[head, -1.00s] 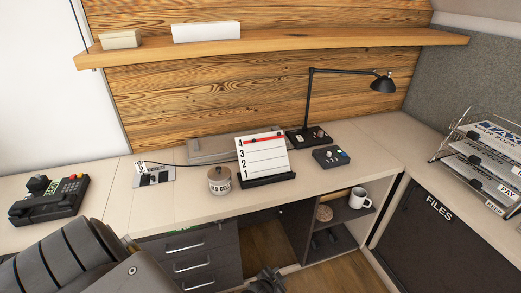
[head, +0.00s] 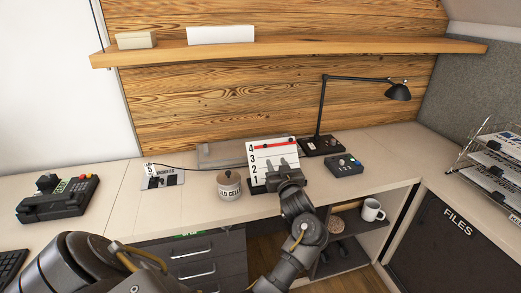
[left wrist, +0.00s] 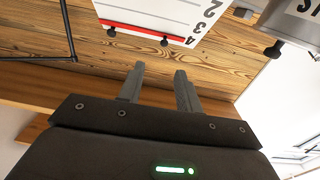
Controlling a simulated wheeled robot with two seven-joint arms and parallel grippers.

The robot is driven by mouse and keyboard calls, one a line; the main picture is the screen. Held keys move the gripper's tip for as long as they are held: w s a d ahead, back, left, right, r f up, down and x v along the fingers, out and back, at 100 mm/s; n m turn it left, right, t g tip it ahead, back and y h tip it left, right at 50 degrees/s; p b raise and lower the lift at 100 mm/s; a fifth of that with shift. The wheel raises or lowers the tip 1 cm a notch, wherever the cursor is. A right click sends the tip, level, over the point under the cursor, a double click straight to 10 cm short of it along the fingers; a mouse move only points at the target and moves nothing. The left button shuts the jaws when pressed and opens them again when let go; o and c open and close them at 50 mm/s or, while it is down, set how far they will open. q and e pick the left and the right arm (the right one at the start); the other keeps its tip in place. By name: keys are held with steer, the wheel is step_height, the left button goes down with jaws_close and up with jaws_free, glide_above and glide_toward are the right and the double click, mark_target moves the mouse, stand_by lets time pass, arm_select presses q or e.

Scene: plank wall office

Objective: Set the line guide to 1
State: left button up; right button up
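The line guide is a white board (head: 262,157) with lines numbered 1 to 4, standing on the desk. Its red bar (head: 275,146) lies across the top, level with number 4. In the left wrist view the board shows upside down, with the red bar (left wrist: 140,30) and a dark knob (left wrist: 164,41) on the bar. My left gripper (head: 281,165) is in front of the board and covers part of its lower lines. In the left wrist view its fingers (left wrist: 160,78) are apart with nothing between them, clear of the bar. My right gripper is not in view.
A lidded pot (head: 229,185) stands left of the board. A control box (head: 343,164) and a black lamp (head: 320,144) stand to its right. A numbered ticket device (head: 162,178) and a black machine (head: 58,199) are farther left. A shelf (head: 300,48) runs above.

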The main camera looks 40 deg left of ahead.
mark_target(266, 146)
arm_select(q)
steer(key=x, duration=1.1)
steer(key=shift+s+a+f, duration=0.15)
steer(key=shift+s+f, duration=0.05)
steer(key=shift+s, duration=0.05)
jaws_close()
